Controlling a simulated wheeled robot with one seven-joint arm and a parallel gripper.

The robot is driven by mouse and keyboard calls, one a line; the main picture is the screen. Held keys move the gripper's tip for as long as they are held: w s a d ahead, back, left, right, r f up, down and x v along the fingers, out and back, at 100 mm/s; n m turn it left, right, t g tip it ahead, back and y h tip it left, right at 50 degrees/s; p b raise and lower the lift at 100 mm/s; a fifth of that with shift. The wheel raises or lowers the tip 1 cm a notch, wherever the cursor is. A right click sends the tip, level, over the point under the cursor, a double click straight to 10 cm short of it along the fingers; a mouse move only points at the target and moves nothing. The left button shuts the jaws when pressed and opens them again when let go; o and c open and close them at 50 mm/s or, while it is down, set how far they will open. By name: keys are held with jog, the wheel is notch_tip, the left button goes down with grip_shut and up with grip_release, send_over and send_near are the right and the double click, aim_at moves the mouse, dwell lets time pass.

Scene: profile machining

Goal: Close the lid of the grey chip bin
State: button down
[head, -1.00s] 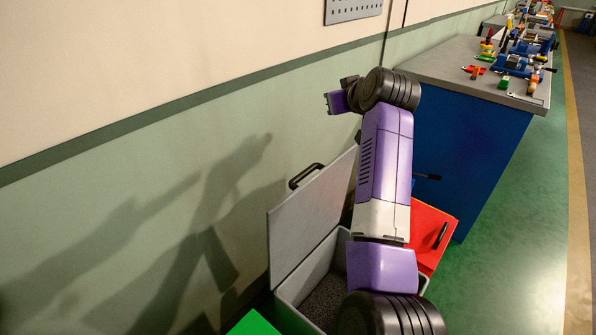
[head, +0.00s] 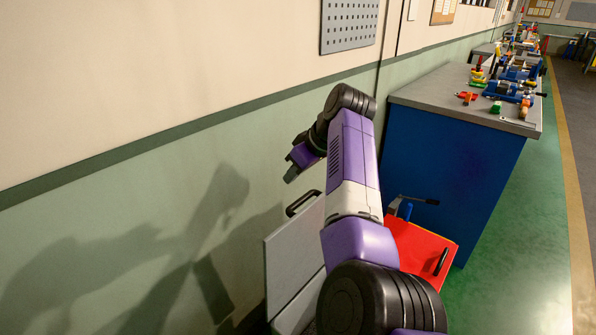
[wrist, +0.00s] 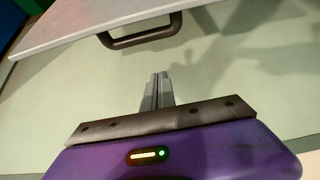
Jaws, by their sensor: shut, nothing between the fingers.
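The grey chip bin's lid (head: 296,258) stands raised, leaning toward the wall, with a black handle (head: 303,203) on its top edge. The bin's body is mostly hidden behind my arm in the head view. In the wrist view the lid (wrist: 95,22) spans the top of the picture, and its handle (wrist: 140,38) hangs from the edge. My gripper (head: 290,178) is above the lid's handle, near the wall, in the head view. Its fingers (wrist: 160,76) are shut and empty, pointing toward the wall, apart from the handle.
A red box lid with a black handle (head: 420,247) is right of the bin. A blue workbench (head: 445,165) with a grey top and several tools stands beyond it. The green wall (head: 130,220) is close on the left. Green floor is free at right.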

jog(key=shift+s+d+f, duration=0.15)
jog(key=shift+f, duration=1.25)
jog(key=shift+s+d+f, duration=0.15)
jog(key=shift+f, duration=1.2)
